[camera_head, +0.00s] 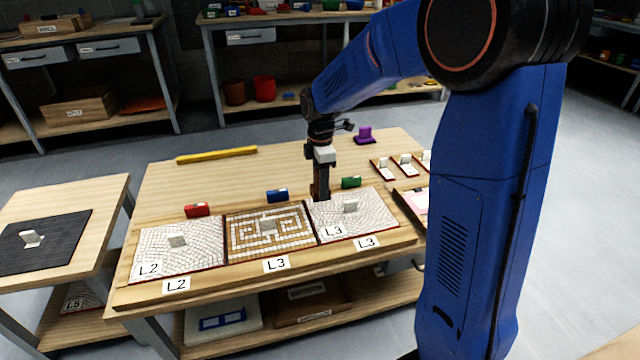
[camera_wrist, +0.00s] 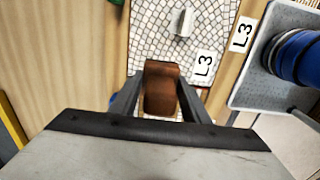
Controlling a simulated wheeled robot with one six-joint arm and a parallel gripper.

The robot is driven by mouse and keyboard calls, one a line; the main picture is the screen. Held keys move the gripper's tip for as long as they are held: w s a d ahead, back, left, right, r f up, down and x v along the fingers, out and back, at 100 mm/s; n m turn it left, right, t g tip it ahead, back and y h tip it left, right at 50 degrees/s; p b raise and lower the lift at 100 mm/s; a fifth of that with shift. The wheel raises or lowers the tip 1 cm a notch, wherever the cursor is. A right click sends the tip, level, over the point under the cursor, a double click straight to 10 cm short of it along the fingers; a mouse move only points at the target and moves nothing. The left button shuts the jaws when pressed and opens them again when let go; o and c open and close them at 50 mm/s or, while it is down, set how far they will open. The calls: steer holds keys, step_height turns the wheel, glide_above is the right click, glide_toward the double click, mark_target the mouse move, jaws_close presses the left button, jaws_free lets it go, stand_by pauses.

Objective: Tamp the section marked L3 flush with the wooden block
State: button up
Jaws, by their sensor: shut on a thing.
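My gripper (camera_head: 321,165) is shut on a brown wooden block (camera_wrist: 161,90), held pointing down. In the head view the block shows near the back left corner of the right-hand pale mosaic panel (camera_head: 372,222). In the wrist view it overlaps that panel (camera_wrist: 150,30). I cannot tell whether it touches the tiles. This panel bears an L3 card (camera_head: 334,230), and another L3 label (camera_head: 366,242) is on the bench edge before it. A pale handle-like piece (camera_head: 350,206) stands on the panel.
A pale panel (camera_head: 150,247) marked L2 lies at the left. Red (camera_head: 197,210), blue (camera_head: 277,195) and green (camera_head: 351,182) blocks stand behind the panels. A yellow bar (camera_head: 217,155) and purple object (camera_head: 365,134) lie farther back. The bench's back middle is clear.

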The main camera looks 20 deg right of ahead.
steer(key=shift+f, duration=2.65)
steer(key=shift+f, duration=0.55)
steer(key=shift+r, duration=3.55)
steer(key=shift+f, duration=0.1)
steer(key=shift+f, duration=2.9)
